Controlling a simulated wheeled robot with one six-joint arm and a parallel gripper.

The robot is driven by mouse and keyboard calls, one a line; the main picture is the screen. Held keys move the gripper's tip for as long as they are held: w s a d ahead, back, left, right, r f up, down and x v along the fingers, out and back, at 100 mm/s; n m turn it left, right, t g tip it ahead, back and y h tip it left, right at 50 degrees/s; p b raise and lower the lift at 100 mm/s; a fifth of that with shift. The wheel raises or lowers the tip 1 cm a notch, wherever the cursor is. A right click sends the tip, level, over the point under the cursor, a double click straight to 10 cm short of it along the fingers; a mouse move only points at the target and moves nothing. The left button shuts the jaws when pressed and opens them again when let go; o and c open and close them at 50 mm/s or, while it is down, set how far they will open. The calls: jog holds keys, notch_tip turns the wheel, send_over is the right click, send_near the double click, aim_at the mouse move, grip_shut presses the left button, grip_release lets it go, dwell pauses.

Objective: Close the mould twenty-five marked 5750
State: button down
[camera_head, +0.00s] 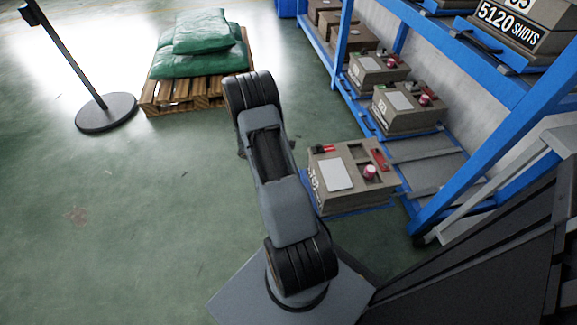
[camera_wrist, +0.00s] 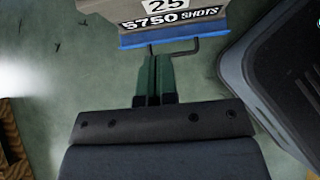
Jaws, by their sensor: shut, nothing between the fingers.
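The mould twenty-five is a grey-brown block marked "25" and "5750 SHOTS" in the wrist view (camera_wrist: 165,12). It sits on a blue drawer (camera_wrist: 172,37) whose front carries a dark, bent bar handle (camera_wrist: 185,51). In the head view a matching mould (camera_head: 335,172) stands on a blue drawer drawn out from the bottom of the rack; its side marking is too slanted to read fully. My gripper (camera_wrist: 155,62) is shut and empty, its fingertips close to the handle's left end. I cannot tell whether they touch. My arm hides the gripper in the head view.
The blue rack (camera_head: 340,45) holds several more moulds, including one marked "5120 SHOTS" (camera_head: 520,30) above. Empty rails (camera_head: 425,160) lie behind the drawn-out drawer. A pallet with green sacks (camera_head: 195,75) and a post on a round base (camera_head: 107,112) stand beyond open floor at left.

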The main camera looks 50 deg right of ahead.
aim_at(315, 170)
jog(key=shift+s+d+f+b, duration=0.7)
jog(key=shift+s+d+f, duration=0.2)
jog(key=shift+d, duration=0.3)
jog(key=shift+s+d+f+b, duration=0.65)
jog(key=shift+s+d+f, duration=0.15)
jog(key=shift+d, duration=0.4)
jog(key=shift+s+d+f+b, duration=0.75)
jog(key=shift+s+d, duration=0.2)
jog(key=shift+d, duration=0.25)
